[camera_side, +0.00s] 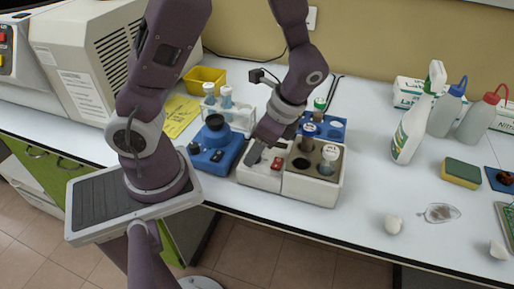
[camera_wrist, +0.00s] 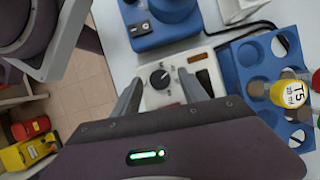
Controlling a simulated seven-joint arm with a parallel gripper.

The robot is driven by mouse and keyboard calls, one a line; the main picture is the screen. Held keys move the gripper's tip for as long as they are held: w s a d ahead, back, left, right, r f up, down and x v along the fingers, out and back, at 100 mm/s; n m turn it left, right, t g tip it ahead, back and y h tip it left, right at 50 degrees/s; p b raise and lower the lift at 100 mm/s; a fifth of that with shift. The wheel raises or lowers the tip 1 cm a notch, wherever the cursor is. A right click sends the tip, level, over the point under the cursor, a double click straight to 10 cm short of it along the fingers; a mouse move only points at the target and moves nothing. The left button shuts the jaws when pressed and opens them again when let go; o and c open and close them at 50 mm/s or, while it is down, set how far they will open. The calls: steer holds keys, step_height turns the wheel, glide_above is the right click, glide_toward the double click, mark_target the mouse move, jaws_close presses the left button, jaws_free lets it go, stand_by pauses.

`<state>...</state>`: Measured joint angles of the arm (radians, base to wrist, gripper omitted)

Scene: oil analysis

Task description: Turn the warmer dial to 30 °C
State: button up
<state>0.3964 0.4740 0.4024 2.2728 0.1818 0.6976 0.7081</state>
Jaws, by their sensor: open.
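The warmer (camera_side: 258,178) is a white box with a dark-holed block on its right, near the table's front edge. In the wrist view its black round dial (camera_wrist: 160,79) sits on a pale face with small marks around it. A light pointer line shows on the dial, but the scale numbers are too small to read. My gripper (camera_wrist: 159,84) is open, with one finger on each side of the dial and a visible gap to it. In the side view my gripper (camera_side: 253,157) points down over the warmer's left part and hides the dial.
A blue vortex-like device (camera_side: 214,150) stands close at the left of the warmer. A blue rack (camera_side: 331,128) is behind it, with a yellow-capped T5 vial (camera_wrist: 290,93). A vial (camera_side: 328,158) stands in the warmer's block. Bottles (camera_side: 411,128) and a sponge (camera_side: 461,173) are farther right.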

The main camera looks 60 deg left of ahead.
steer(key=shift+s+a+f, duration=0.1)
steer(key=shift+f, duration=0.2)
jaws_close()
steer(key=shift+n, duration=0.3)
steer(key=n+h, duration=0.1)
steer(key=n, duration=0.1)
steer(key=n+g, duration=0.1)
steer(key=n, duration=0.1)
steer(key=shift+a+n+h, duration=0.1)
steer(key=shift+n+h, duration=0.2)
steer(key=shift+h, duration=0.1)
steer(key=n+h, duration=0.1)
steer(key=n, duration=0.3)
steer(key=shift+a+n+h, duration=0.1)
steer(key=shift+n+h, duration=0.2)
steer(key=shift+h, duration=0.1)
jaws_free()
